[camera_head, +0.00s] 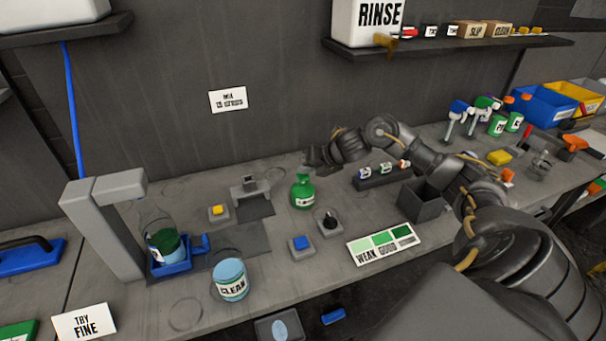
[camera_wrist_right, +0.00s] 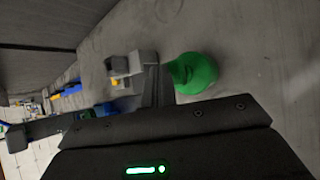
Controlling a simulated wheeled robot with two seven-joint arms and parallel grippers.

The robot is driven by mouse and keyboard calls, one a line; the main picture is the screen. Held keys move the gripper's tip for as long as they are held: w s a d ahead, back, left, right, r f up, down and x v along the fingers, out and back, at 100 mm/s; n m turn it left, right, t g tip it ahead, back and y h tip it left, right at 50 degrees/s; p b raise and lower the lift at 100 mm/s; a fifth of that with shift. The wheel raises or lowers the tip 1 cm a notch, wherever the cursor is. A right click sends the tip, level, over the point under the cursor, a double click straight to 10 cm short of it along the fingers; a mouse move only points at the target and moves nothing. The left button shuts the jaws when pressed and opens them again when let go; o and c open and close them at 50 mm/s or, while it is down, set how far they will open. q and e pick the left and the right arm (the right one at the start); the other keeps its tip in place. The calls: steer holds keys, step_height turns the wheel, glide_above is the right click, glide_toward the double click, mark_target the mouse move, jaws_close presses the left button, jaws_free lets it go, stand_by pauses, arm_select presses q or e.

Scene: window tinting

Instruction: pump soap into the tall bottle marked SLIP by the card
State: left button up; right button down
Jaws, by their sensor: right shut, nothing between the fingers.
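A green bottle (camera_head: 303,194) with a white label stands mid-bench. It also shows in the right wrist view (camera_wrist_right: 193,74). My right gripper (camera_head: 314,164) is shut and empty, just above the green bottle's top; its closed fingers (camera_wrist_right: 153,80) appear beside the bottle in the right wrist view. I cannot tell whether they touch it. A WEAK–GOOD colour card (camera_head: 384,244) lies at the front right. My left gripper is not in view.
A grey stand (camera_head: 105,230) rises at left. A CLEAN tub (camera_head: 230,280), blue button (camera_head: 301,243), yellow button (camera_head: 218,211) and black knob (camera_head: 330,222) surround the green bottle. A dark open box (camera_head: 424,207) sits under my right arm. Spray bottles stand at back right.

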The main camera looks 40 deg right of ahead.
mark_target(306, 176)
steer(key=shift+s+f, duration=0.1)
steer(key=shift+f, duration=0.4)
steer(key=shift+r, duration=0.1)
stand_by(0.3)
steer(key=shift+r+p, duration=0.75)
steer(key=shift+r, duration=0.5)
step_height(306, 176, up, 5)
steer(key=p, duration=0.4)
steer(key=shift+r, duration=0.1)
stand_by(0.4)
